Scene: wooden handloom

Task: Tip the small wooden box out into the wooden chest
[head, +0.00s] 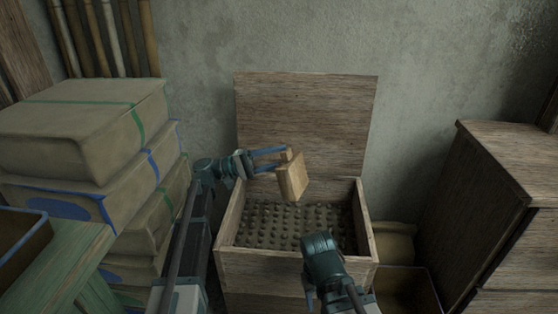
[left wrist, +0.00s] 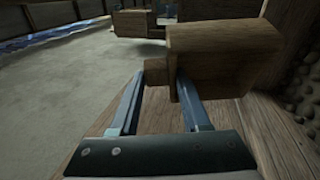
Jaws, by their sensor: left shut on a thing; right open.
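The small wooden box (head: 293,179) is a light wooden block shape, held tilted above the back left part of the open chest. My left gripper (head: 284,160) is shut on it, and in the left wrist view the fingers close on a small wooden knob or handle of the box (left wrist: 220,60). The inside of the box is hidden. The wooden chest (head: 290,261) has its lid (head: 305,125) raised against the wall, and its inside shows a dark, bumpy surface. My right gripper (head: 309,297) is low at the chest's front edge, mostly hidden behind its own wrist.
Stacked wrapped bales (head: 90,130) stand left of my left arm. A green bench (head: 60,255) holds a tray at the lower left. A dark wooden cabinet (head: 490,210) stands at right. A sack (head: 394,243) and an open box (head: 408,290) sit beside the chest.

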